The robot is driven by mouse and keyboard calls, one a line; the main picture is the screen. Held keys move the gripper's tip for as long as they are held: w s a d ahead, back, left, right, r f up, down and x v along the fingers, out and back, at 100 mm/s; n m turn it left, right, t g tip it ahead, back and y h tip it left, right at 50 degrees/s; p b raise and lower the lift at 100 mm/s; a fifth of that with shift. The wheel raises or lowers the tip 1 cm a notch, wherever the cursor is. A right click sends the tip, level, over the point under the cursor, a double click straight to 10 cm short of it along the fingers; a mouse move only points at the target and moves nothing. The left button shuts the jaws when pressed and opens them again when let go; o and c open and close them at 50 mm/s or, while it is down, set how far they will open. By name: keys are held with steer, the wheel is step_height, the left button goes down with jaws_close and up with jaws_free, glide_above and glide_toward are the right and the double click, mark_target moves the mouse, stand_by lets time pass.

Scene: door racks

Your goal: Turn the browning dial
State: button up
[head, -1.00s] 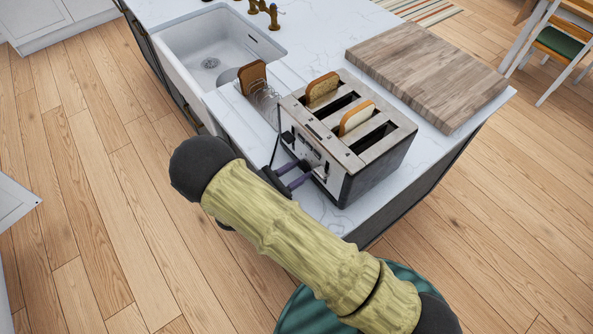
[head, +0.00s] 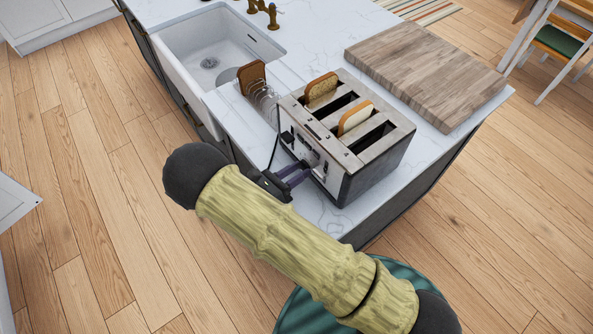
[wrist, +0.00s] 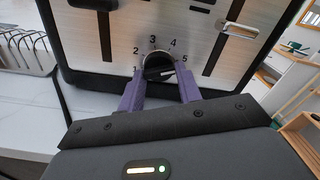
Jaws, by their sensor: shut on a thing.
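The toaster (head: 348,160) stands on the white counter with its front panel facing my arm; two slices of bread stick out of its slots. In the wrist view the black browning dial (wrist: 159,68) sits on the steel front panel (wrist: 110,51), with numbers 1 to 5 around it. My gripper (wrist: 160,82) has its two purple fingers on either side of the dial, shut on it. The fingers cover part of the dial's lower side. In the head view my gripper (head: 304,168) reaches the toaster front, and the dial is hidden there.
A wire rack with a brown bread slice (head: 252,76) stands left of the toaster, beside the sink (head: 212,62). A wooden board (head: 428,75) lies to the right behind the toaster. Lever handles (wrist: 238,29) stick out from the panel above the dial.

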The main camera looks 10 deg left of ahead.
steer(key=o, duration=1)
steer(key=shift+s+a, duration=0.1)
steer(key=b+v, duration=0.5)
steer(key=v, duration=1.2)
steer(key=shift+a, duration=0.15)
